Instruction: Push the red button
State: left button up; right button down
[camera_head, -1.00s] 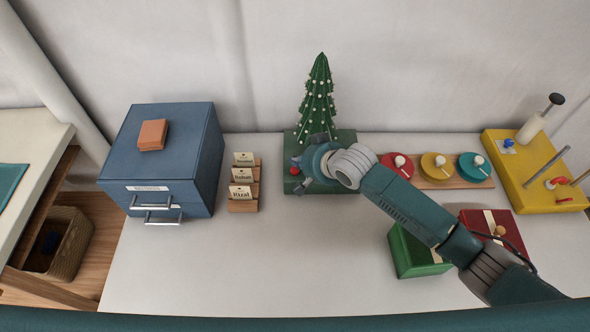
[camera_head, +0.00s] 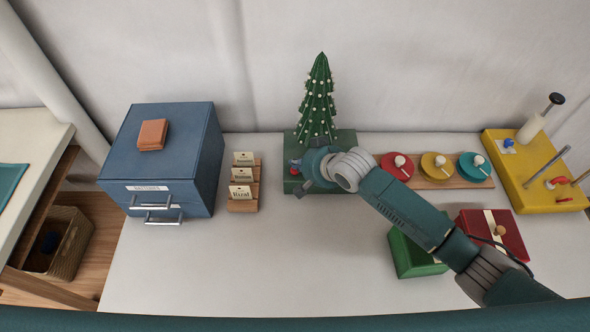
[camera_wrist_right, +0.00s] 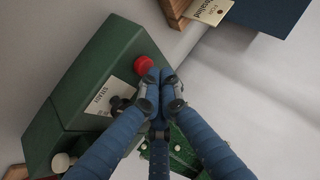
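The red button (camera_wrist_right: 143,65) is a round cap near one end of the green box (camera_wrist_right: 107,48) in the right wrist view. In the head view, the green box (camera_head: 345,185) carries a small Christmas tree (camera_head: 318,100), and the button is mostly hidden by my right gripper. My right gripper (camera_head: 297,178) is over the box's left front part. In the right wrist view, the tips of my right gripper (camera_wrist_right: 160,78) are drawn together, empty, right beside the button. I cannot tell whether they touch it. My left gripper is not in view.
A wooden card holder (camera_head: 243,205) and a blue drawer cabinet (camera_head: 160,160) stand left. The front-left table (camera_head: 240,270) is clear.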

jog(key=shift+f, duration=0.35)
jog(key=shift+r, duration=0.1)
dwell(0.3)
jog(key=shift+r+p, duration=0.85)
jog(key=shift+p, duration=0.2)
notch_tip(320, 180, up, 6)
jog(key=p, duration=0.6)
jog(key=shift+p, duration=0.35)
jog(key=shift+d, duration=0.1)
dwell(0.4)
